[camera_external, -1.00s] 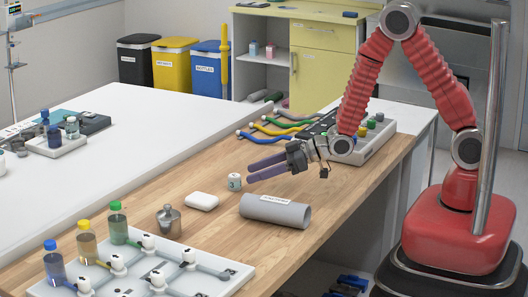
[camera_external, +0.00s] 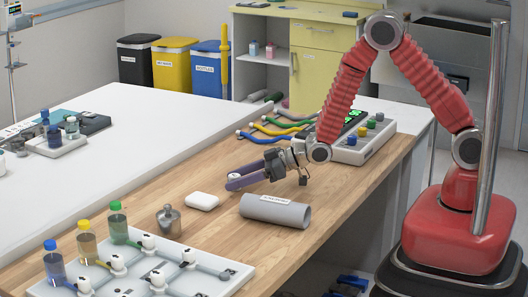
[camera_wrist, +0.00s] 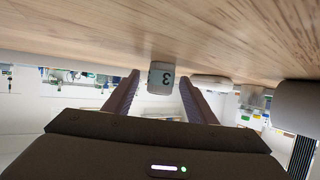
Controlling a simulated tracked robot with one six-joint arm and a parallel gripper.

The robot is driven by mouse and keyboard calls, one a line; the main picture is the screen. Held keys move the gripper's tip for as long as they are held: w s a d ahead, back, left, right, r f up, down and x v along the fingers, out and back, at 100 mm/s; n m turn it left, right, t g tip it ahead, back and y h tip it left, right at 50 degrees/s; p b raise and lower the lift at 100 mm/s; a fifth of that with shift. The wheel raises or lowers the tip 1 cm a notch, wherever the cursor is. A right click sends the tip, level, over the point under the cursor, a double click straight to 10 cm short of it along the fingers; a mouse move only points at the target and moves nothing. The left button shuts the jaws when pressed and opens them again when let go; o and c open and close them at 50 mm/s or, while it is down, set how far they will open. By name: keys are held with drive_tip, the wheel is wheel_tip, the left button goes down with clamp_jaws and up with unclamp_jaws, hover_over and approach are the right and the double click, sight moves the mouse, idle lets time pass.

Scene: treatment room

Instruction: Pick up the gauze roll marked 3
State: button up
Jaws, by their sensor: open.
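In the external view only the top of the roll (camera_external: 235,177) shows, as the near finger hides the rest.
A white rounded box (camera_external: 202,201) and a grey labelled tube (camera_external: 275,211) lie on the bench in front of my gripper. A metal flask (camera_external: 168,221) stands further left. Coloured cables (camera_external: 272,130) lie behind. Bare wood is free around the roll.

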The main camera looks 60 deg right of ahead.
drive_tip(key=shift+w+a+f, duration=0.15)
drive_tip(key=shift+w+a, duration=0.05)
drive_tip(key=shift+w, duration=0.15)
idle(0.3)
drive_tip(key=c, duration=1.1)
